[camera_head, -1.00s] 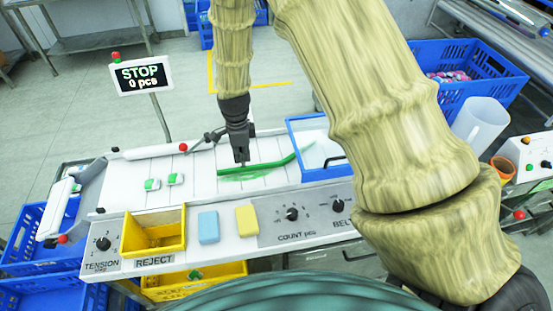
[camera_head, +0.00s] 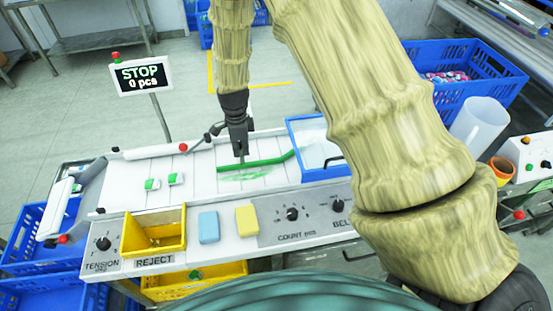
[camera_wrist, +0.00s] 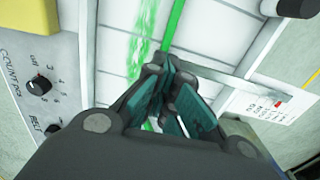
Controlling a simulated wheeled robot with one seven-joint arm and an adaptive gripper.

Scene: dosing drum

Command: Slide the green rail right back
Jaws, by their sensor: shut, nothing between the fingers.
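The green rail (camera_head: 255,163) lies across the white slatted belt (camera_head: 205,171), its right end bent up toward the blue-framed tray. My gripper (camera_head: 240,157) is shut and empty, pointing down at the rail's left part, on its near side or touching it; I cannot tell whether they touch. In the wrist view the rail (camera_wrist: 173,27) runs up from behind the shut fingers (camera_wrist: 168,95). A green smear (camera_wrist: 138,50) lies on the belt beside the rail, on the near side, and also shows in the head view (camera_head: 247,175).
Two green-and-white pieces (camera_head: 163,182) lie on the belt to the left. A blue-framed tray (camera_head: 317,172) stands right of the rail. A yellow reject bin (camera_head: 153,236), a blue block (camera_head: 209,227) and a yellow block (camera_head: 247,220) line the front. The stop display (camera_head: 141,76) stands behind.

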